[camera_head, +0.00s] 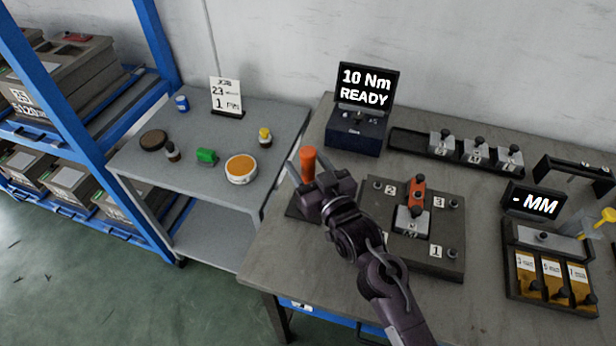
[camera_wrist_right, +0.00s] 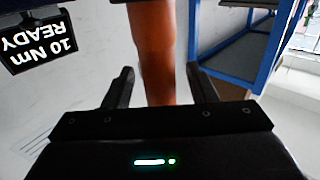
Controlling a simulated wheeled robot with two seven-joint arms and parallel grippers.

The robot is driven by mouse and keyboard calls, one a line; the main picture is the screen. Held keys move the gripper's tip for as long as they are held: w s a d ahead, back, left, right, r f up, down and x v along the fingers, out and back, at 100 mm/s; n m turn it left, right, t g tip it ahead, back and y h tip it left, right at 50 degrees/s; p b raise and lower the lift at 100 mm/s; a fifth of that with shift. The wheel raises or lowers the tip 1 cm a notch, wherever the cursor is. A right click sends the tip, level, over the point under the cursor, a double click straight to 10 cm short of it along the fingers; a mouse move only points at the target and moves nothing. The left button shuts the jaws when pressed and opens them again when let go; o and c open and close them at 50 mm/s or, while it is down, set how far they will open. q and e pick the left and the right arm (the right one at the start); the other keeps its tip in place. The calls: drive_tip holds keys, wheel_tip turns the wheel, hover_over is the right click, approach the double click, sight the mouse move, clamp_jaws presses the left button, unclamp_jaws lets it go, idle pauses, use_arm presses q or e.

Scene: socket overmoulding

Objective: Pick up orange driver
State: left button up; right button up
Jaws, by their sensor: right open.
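The orange driver (camera_head: 308,164) stands upright at the left part of the workbench, in a dark base (camera_head: 300,211). My right gripper (camera_head: 306,182) is at the driver, with its arm coming in from the lower right. In the right wrist view the orange handle (camera_wrist_right: 153,50) runs between the two open fingers (camera_wrist_right: 160,80), with a gap on each side. The driver's lower part is hidden behind the gripper. My left gripper is not in view.
A display box (camera_head: 361,100) reading 10 Nm READY stands behind the driver. A dark fixture plate (camera_head: 440,262) with an orange-and-grey part lies to the right. A side table (camera_head: 290,130) with small items stands at the left, beside a blue rack (camera_head: 160,50).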

clamp_jaws()
drive_tip(key=shift+r, duration=0.1)
